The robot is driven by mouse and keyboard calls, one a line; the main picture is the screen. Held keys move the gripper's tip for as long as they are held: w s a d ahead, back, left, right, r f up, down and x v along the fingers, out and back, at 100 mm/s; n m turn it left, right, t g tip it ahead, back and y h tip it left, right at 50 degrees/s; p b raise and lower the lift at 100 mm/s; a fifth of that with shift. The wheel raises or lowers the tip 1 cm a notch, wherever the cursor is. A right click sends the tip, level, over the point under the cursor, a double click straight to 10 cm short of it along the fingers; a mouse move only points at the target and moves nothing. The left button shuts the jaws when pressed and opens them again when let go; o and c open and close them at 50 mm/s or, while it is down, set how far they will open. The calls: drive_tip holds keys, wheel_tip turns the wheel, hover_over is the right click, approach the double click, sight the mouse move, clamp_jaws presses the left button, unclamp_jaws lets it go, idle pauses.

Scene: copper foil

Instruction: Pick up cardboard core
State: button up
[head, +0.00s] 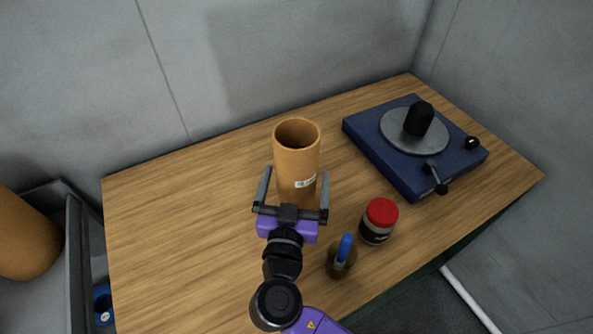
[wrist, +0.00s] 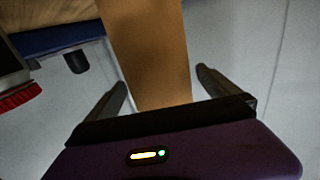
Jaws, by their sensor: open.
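The cardboard core (head: 297,155) is a tall, hollow brown cylinder with a small white label, standing upright on the wooden table. My gripper (head: 296,182) is open, with one finger on each side of the core's lower part in the head view. In the wrist view the core (wrist: 150,55) rises between the two fingers of my gripper (wrist: 160,85). A gap shows beside the right finger; I cannot tell if the left finger touches. The core's base is hidden behind my gripper in the head view.
A jar with a red lid (head: 381,214) and a small container with a blue item (head: 343,252) stand right of my arm. A blue turntable (head: 390,158) sits at the back right. The left part of the table (head: 170,230) is clear. Grey walls stand behind.

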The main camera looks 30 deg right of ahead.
drive_tip(key=shift+w+d+f, duration=0.1)
drive_tip(key=shift+w+d, duration=0.2)
drive_tip(key=shift+w, duration=0.1)
drive_tip(key=c, duration=1.7)
